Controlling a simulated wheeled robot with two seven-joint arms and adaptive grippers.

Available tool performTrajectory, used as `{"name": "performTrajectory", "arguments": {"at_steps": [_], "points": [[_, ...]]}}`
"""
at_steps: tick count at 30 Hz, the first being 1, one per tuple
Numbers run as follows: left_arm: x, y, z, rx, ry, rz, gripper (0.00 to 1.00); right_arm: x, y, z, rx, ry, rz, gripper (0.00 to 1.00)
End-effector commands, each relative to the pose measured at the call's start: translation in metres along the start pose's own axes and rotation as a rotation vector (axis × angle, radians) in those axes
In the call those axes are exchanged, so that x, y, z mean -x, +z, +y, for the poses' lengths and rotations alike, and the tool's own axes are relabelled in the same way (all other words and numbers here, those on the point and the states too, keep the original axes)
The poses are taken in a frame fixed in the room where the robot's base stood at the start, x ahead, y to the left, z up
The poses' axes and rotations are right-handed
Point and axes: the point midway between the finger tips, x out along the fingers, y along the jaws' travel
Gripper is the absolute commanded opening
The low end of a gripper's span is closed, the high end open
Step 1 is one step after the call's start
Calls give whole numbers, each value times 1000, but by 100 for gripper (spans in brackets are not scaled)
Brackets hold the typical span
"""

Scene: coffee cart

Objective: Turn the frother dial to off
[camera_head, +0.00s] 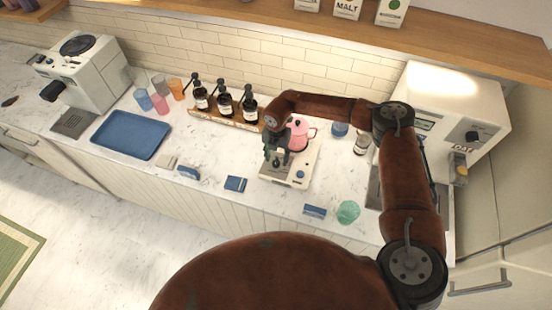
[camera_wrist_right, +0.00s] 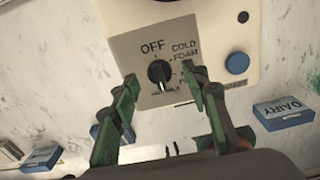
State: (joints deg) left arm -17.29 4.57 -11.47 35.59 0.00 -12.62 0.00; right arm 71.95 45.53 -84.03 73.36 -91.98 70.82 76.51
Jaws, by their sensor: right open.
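The frother (camera_head: 306,163) is a cream machine on the counter with a pink pitcher (camera_head: 298,136) at its back. Its black dial (camera_wrist_right: 160,71) shows in the right wrist view on a grey panel, with OFF above it and COLD FOAM to the upper right. A pale mark on the dial is at its lower edge, away from OFF. My right gripper (camera_head: 277,158) is over the front of the frother. In the wrist view its open fingers (camera_wrist_right: 160,80) stand on either side of the dial; contact cannot be told. My left gripper is out of view.
A round blue button (camera_wrist_right: 237,63) sits right of the dial. Blue boxes (camera_head: 235,184) and a green object (camera_head: 348,212) lie along the counter's front. Dark pump bottles (camera_head: 224,103) stand left of the frother. A blue tray (camera_head: 130,135) is farther left.

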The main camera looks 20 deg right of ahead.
Motion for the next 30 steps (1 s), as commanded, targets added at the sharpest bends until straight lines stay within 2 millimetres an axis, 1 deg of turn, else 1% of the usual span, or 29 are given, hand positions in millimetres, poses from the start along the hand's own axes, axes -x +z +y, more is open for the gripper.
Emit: {"name": "performTrajectory", "arguments": {"at_steps": [3,5,13,30], "points": [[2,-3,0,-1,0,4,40,-10,0,1,0,1,1,42],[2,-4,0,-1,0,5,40,-13,-1,1,1,1,1,42],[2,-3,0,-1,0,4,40,-15,-1,2,4,1,0,42],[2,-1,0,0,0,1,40,-14,-1,3,4,1,0,4]]}}
